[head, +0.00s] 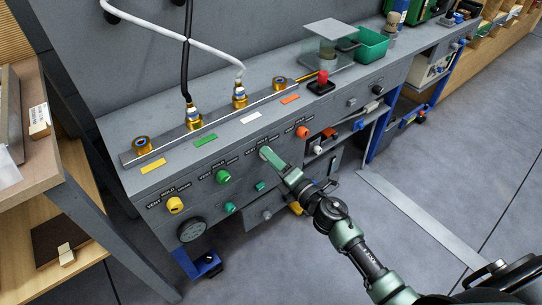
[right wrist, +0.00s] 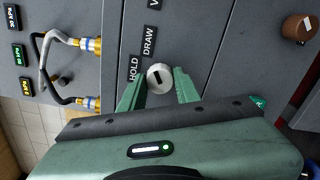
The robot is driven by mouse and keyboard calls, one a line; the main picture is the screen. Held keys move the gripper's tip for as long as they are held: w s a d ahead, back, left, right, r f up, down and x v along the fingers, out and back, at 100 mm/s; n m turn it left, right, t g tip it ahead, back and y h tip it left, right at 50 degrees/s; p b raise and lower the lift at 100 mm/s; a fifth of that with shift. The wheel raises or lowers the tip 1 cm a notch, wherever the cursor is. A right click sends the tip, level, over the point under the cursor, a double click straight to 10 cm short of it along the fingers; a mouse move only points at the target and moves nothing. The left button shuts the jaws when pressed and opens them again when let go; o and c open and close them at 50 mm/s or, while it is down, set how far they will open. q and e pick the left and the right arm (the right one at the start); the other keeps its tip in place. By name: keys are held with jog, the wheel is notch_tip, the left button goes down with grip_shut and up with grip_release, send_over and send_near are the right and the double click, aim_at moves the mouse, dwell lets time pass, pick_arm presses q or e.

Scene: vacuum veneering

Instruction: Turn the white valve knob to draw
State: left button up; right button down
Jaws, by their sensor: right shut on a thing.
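The white valve knob (right wrist: 160,78) is round with a dark slot-like mark, on the grey front panel. In the right wrist view it sits between the two green fingers of my right gripper (right wrist: 160,90), which is shut on it. HOLD (right wrist: 133,68) and DRAW (right wrist: 149,40) labels lie beside it; a third label is cut off at the top edge. Which label the mark points to I cannot tell. In the head view my right gripper (head: 268,154) reaches the bench front and hides most of the knob. My left gripper is not in view.
On the same panel are a yellow knob (head: 175,204), a green knob (head: 223,176) and an orange knob (head: 303,132). A gauge (head: 191,230) is at lower left. Hoses rise from brass fittings (head: 239,97) on the bench top.

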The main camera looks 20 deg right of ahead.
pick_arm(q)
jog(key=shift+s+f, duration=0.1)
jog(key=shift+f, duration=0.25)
pick_arm(e)
jog(key=shift+m, duration=0.3)
jog(key=c, duration=1)
grip_release()
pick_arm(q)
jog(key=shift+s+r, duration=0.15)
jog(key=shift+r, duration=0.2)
pick_arm(e)
jog(key=shift+v, duration=3.95)
